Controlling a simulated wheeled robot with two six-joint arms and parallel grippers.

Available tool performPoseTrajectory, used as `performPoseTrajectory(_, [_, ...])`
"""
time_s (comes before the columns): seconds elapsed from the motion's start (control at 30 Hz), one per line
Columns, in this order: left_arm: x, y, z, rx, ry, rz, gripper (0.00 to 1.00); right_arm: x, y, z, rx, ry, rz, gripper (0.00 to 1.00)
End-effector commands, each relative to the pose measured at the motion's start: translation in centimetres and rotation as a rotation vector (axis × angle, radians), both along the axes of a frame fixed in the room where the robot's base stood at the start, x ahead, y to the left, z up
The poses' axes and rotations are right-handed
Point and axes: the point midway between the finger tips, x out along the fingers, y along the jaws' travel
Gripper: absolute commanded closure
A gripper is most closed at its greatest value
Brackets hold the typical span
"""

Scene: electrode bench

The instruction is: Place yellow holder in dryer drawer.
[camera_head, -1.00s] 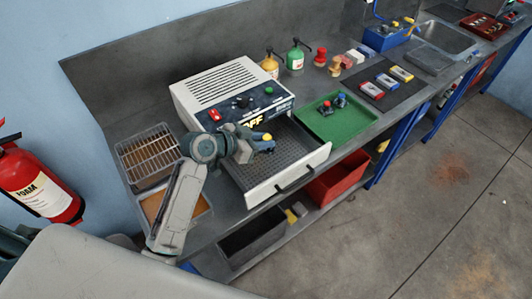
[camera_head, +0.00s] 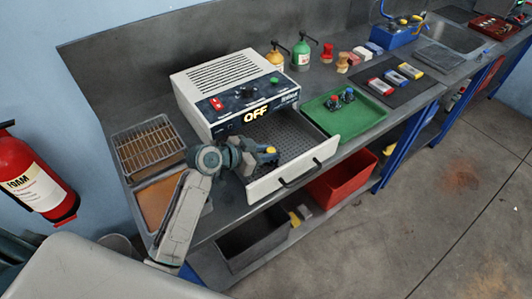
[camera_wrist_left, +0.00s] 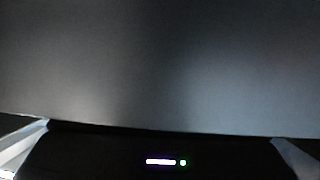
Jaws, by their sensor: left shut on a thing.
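The dryer (camera_head: 222,83) is a white box with a blue control panel and a lit OFF sign. Its drawer (camera_head: 292,178) is pulled out, with a dark perforated floor (camera_head: 292,130). My left gripper (camera_head: 265,155) is over the left part of the drawer, shut on the small yellow holder (camera_head: 271,149). Only a bit of yellow shows at the fingertips, and I cannot tell whether it touches the floor. The left wrist view shows mostly a blurred grey surface and a dark shape with small lights; the holder is not clear there. My right gripper is not in view.
A green tray (camera_head: 372,114) with two small red and blue holders (camera_head: 340,100) stands right of the drawer. A wire rack (camera_head: 148,146) is at the left. Yellow and green bottles (camera_head: 301,55) stand behind. A red bin (camera_head: 343,185) is below the bench.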

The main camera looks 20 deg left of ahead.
Motion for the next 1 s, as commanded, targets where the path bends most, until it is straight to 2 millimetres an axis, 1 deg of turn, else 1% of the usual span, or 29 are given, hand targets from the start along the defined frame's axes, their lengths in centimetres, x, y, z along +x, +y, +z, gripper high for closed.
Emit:
performPoseTrajectory(0.07, [0.0, 0.0, -0.3, -0.001, -0.001, 0.0, 1.0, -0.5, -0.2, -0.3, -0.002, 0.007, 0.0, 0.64])
performPoseTrajectory(0.1, [0.0, 0.0, -0.2, 0.0, 0.0, 0.0, 0.69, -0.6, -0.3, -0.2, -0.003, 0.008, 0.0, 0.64])
performPoseTrajectory(0.17, [0.0, 0.0, -0.2, 0.0, 0.0, 0.0, 0.57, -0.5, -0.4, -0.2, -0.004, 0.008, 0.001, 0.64])
performPoseTrajectory(0.2, [0.0, 0.0, -0.2, 0.0, 0.0, 0.0, 0.55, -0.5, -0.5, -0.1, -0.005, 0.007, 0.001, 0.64])
performPoseTrajectory(0.43, [0.0, 0.0, -0.2, 0.0, 0.0, 0.0, 0.55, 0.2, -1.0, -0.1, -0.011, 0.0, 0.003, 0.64])
performPoseTrajectory(0.53, [0.0, 0.0, 0.2, 0.0, 0.0, 0.0, 0.55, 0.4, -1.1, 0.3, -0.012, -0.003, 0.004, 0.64])
performPoseTrajectory(0.57, [-0.2, 0.2, 0.1, 0.002, -0.001, 0.0, 0.55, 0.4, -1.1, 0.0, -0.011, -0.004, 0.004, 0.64])
performPoseTrajectory(0.7, [-1.4, 1.4, 0.6, 0.006, -0.001, 0.001, 0.55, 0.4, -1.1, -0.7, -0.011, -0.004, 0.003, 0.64])
performPoseTrajectory(1.0, [-4.8, 4.3, 2.8, 0.008, -0.001, 0.0, 0.55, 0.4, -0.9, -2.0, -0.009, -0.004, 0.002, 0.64])
